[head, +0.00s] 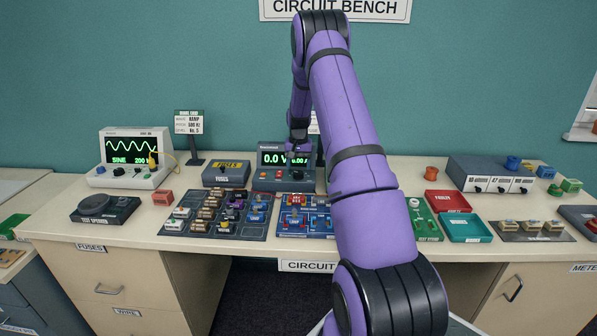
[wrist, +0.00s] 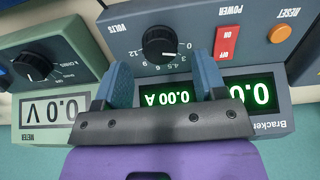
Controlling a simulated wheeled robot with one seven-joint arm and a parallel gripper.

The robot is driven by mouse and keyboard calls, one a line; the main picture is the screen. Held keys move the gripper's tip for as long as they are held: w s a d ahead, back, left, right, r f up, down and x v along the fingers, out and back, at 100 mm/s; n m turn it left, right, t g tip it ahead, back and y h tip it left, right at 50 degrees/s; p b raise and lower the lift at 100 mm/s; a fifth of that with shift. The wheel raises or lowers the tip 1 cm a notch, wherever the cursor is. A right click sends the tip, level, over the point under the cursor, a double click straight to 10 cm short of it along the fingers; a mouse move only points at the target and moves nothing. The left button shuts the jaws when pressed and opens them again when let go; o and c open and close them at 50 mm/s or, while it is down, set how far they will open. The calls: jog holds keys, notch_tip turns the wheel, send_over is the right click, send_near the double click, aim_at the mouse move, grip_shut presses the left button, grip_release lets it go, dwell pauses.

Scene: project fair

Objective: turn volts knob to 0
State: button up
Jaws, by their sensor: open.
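The volts knob (wrist: 160,43) is a black round knob on the grey front of the power supply (wrist: 120,25), in the wrist view, under an upside-down VOLTS label. The supply's green display reads 0.0 V and 0.00 A. My gripper (wrist: 163,72) is open, its two blue fingers apart, with the knob between and just beyond their tips; I see no contact. In the head view the power supply (head: 268,183) stands at the back of the bench, and my gripper (head: 298,150) is in front of it, partly hidden.
A red power switch (wrist: 228,42) and an orange reset button (wrist: 279,34) sit beside the knob. A meter (wrist: 45,80) with its own black dial stands close by. Circuit boards (head: 215,213) lie on the bench before the supply. An oscilloscope (head: 135,157) stands left.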

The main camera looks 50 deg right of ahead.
aim_at(298, 172)
notch_tip(298, 172, up, 8)
jog(key=shift+f, duration=0.2)
dwell(0.6)
jog(key=s+a+r+n+t, duration=0.15)
jog(key=s+a+r, duration=0.35)
jog(key=a+r, duration=0.65)
jog(key=s+a+r+n+t, duration=0.1)
jog(key=s+a+r+n, duration=0.25)
jog(key=a+r, duration=0.85)
jog(key=s+a+r+n+t, duration=0.2)
jog(key=s+a+r, duration=0.2)
jog(key=s+a, duration=0.9)
jog(key=s+a+f+n, duration=0.1)
jog(key=s+a, duration=0.1)
jog(key=s, duration=0.4)
jog(key=s+a+f+n, duration=0.1)
jog(key=s+a, duration=0.1)
jog(key=s, duration=0.5)
jog(key=shift+s+a+f+n+t, duration=0.2)
jog(key=shift+s+f+n+t, duration=0.1)
jog(key=shift+n+t, duration=0.1)
